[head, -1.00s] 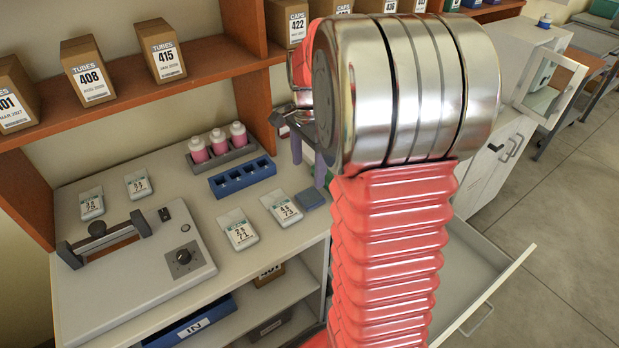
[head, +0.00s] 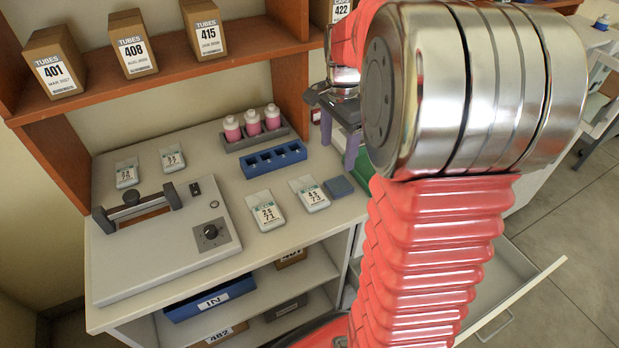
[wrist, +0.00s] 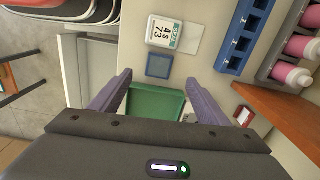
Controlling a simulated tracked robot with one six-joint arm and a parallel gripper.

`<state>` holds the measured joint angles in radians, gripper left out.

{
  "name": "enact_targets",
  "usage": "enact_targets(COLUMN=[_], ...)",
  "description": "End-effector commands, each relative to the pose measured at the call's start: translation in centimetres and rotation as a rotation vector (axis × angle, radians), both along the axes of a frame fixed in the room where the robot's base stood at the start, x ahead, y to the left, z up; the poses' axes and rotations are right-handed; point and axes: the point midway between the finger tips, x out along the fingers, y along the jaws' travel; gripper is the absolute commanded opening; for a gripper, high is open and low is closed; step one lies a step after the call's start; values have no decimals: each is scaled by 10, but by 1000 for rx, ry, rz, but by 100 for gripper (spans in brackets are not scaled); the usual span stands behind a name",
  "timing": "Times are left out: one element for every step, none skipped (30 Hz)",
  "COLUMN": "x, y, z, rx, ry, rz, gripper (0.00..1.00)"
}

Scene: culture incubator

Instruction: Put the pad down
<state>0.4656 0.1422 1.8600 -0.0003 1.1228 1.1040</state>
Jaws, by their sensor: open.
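The pad (head: 338,187), a small flat blue-grey square, lies on the bench top near its right edge, beside a flask labelled 73 (head: 309,194). In the wrist view the pad (wrist: 159,66) lies flat just beyond the fingertips, next to the same flask (wrist: 172,33). My gripper (wrist: 158,80) is open with its two purple fingers spread and nothing held between them. In the head view my gripper (head: 343,140) hangs over the back right of the bench, partly hidden by my arm.
A green bin (wrist: 155,103) shows below and between the fingers. A blue rack (head: 273,159) and pink bottles in a grey rack (head: 253,137) stand behind the flasks. A grey device (head: 165,245) fills the bench's left. A shelf with boxes (head: 135,45) runs above.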

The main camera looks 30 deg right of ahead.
Motion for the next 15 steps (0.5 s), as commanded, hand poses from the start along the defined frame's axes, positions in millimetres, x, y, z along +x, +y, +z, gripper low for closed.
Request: enact_targets(x=[-2,-4,-6,-8,-10,-14,-16,-20,-23,-26,-30,-34,-38,-41,-46], y=[9,14,21,27,34,42,49,56,64,70,77,85,91,97,104], z=[6,9,14,18,21,26,30,33,37,40,43,46,49,51,54], rx=[-7,-11,-17,-23,-28,-37,-44,-50,-60,-66,-74,-85,-92,-100,-110], ry=[-13,-20,-30,-40,-50,-62,-72,-81,-93,-103,-113,-125,-134,-143,-155], rz=[39,65,105,140,176,225,263,300,351,388,426,476,513,551,600], gripper=[69,69,69,69,69,69,69,69,69,69,69,69,69,69,69])
